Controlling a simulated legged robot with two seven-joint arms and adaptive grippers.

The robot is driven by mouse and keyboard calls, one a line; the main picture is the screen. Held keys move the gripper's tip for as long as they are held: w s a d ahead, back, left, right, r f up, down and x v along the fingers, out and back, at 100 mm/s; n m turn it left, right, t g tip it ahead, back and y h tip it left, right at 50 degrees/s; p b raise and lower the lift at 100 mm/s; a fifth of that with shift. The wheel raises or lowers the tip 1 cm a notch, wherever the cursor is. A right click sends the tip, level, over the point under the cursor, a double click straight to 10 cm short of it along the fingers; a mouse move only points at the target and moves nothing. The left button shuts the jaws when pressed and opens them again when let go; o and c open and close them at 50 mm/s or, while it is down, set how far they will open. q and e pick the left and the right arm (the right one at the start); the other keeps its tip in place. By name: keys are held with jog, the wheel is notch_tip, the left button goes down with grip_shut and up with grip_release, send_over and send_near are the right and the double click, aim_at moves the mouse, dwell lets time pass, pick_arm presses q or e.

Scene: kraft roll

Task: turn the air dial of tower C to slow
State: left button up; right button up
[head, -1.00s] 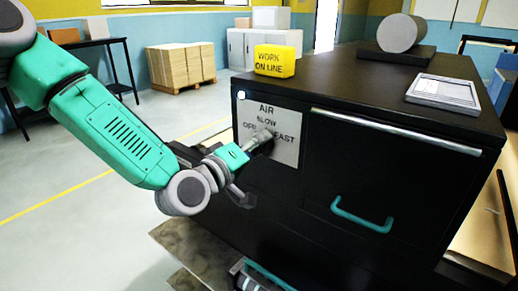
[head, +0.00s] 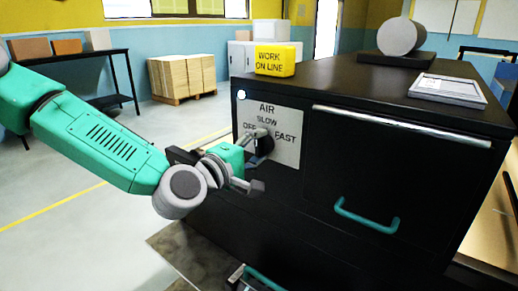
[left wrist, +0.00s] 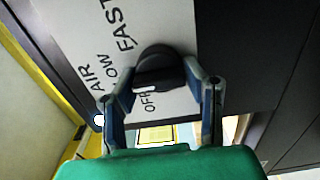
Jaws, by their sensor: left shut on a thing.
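The air dial (head: 265,144) is a round black knob on a white panel (head: 286,145) marked AIR, SLOW, OFF and FAST, on the front of a black cabinet (head: 400,125). In the left wrist view the dial (left wrist: 158,66) shows a white mark on the side towards the word OFF. My left gripper (head: 262,150) is at the panel, and in the wrist view its two fingers (left wrist: 163,82) lie on opposite sides of the dial, shut on it. SLOW is partly hidden there by a finger. No tower letter is readable.
A teal handle (head: 365,217) sticks out of the front. The floor left of the cabinet is open.

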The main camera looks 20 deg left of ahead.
pick_arm(q)
jog(key=shift+f, duration=0.3)
jog(key=o, duration=1.1)
jog(key=shift+a, duration=0.15)
jog(key=shift+r, duration=0.1)
jog(key=shift+v, duration=3.7)
jog(key=shift+a, duration=0.1)
